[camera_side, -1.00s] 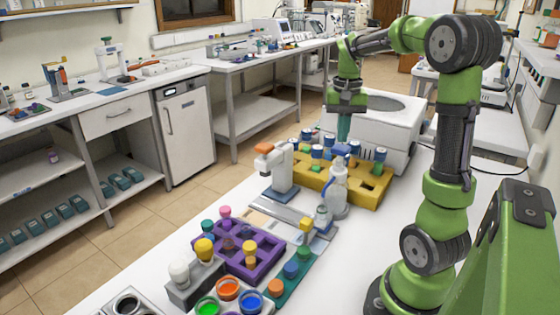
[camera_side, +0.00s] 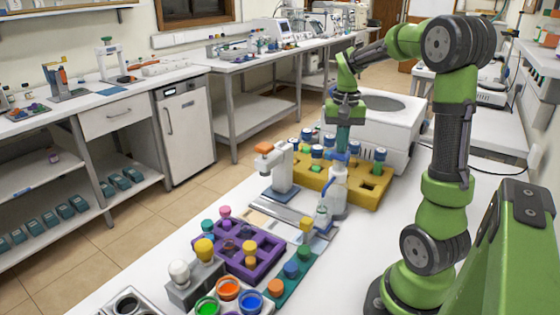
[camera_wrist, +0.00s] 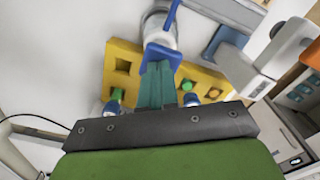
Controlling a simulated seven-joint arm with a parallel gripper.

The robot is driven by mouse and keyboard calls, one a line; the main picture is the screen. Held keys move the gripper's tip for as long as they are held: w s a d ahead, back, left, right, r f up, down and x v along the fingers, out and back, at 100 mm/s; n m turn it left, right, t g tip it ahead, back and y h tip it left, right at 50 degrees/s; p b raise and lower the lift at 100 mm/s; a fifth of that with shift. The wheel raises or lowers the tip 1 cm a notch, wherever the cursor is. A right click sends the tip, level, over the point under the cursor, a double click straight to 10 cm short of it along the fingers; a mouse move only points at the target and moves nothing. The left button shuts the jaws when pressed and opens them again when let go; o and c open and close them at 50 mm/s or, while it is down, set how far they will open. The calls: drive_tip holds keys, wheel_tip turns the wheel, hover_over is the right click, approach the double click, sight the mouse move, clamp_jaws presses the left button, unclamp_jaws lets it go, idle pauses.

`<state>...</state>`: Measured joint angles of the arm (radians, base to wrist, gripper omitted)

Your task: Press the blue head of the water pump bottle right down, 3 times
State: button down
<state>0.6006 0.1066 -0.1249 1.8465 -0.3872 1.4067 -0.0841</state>
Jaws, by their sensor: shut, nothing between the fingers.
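The water pump bottle (camera_side: 337,190) is translucent white with a blue pump head (camera_side: 339,157) and stands upright in front of the yellow rack. In the wrist view the blue head (camera_wrist: 162,52) shows at the fingertips, with the bottle body (camera_wrist: 158,24) partly hidden below it. My gripper (camera_side: 342,150) points down with its teal fingers shut and empty, directly above the head. The fingertips (camera_wrist: 158,66) look very close to the head or touching it; I cannot tell which.
The yellow rack (camera_side: 372,193) with several blue-capped vials stands right behind the bottle. A white device with an orange top (camera_side: 277,168) stands to the left. A purple rack (camera_side: 270,264) is nearer the camera. A white machine (camera_side: 400,125) is behind.

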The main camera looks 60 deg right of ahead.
drive_tip(key=shift+f, duration=0.55)
drive_tip(key=shift+r, duration=2.1)
drive_tip(key=shift+r, duration=1.25)
